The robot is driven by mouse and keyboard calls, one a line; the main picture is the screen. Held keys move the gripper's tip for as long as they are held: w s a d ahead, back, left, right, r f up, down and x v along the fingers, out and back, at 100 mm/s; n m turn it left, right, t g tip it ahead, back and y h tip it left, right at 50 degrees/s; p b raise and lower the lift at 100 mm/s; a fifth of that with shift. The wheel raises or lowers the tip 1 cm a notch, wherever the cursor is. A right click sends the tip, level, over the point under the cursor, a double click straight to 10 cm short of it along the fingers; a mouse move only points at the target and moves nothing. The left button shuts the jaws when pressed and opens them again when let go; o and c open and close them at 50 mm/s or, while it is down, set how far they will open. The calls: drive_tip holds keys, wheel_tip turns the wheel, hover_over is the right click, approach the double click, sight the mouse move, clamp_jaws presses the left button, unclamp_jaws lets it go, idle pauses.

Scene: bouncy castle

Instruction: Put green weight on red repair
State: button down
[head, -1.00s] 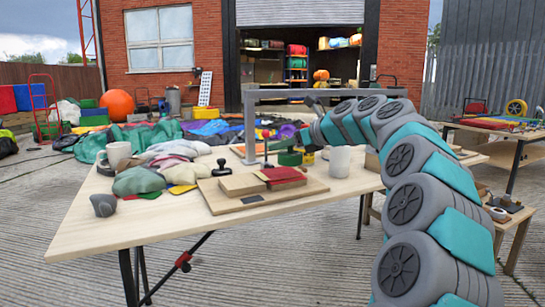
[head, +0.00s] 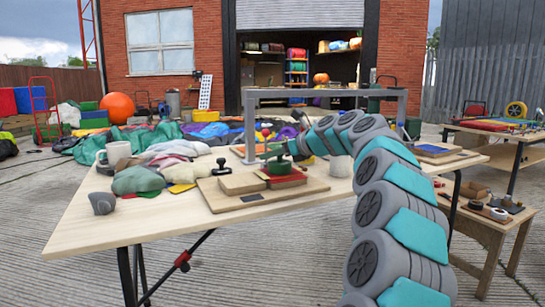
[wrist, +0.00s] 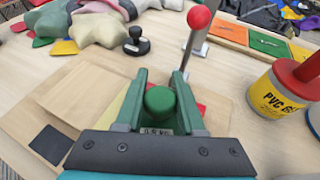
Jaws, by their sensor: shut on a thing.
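My gripper (head: 276,153) is shut on the green weight (head: 279,167). In the wrist view the weight's round green knob (wrist: 160,101) sits between the two green fingers of the gripper (wrist: 161,92). The red repair (head: 287,182) is a flat red patch on a wooden board on the table. The weight is over the patch's back part in the head view; I cannot tell whether it touches.
A PVC glue tin (wrist: 276,95) with a red lid stands close right of my gripper. A red-knobbed lever (wrist: 198,20) rises just beyond it. Fabric-like bags (head: 138,180) and a mug (head: 118,151) lie further left.

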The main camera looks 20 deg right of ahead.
drive_tip(key=shift+r, duration=0.15)
drive_tip(key=c, duration=0.5)
unclamp_jaws()
drive_tip(key=shift+p+v, duration=0.75)
drive_tip(key=shift+v, duration=5.3)
